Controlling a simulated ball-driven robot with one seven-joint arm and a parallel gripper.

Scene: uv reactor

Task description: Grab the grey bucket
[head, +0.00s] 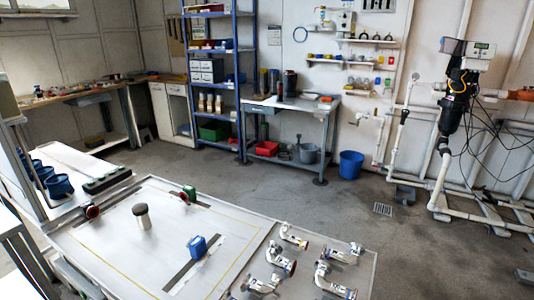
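A small grey bucket (308,153) stands on the lower shelf of the grey workbench (298,102) against the back wall, near the bench's right end. Other small dark items sit to its left on the same shelf, and a red bin (267,148) is further left. A larger blue bucket (350,164) stands on the floor just right of the bench. My gripper is not in view.
A large light table (115,240) with valves and fittings (283,262) fills the foreground. A blue shelving rack (243,80) stands left of the bench. White piping (438,180) is at the right. The grey floor (300,195) between is largely clear, with a drain grate (383,209).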

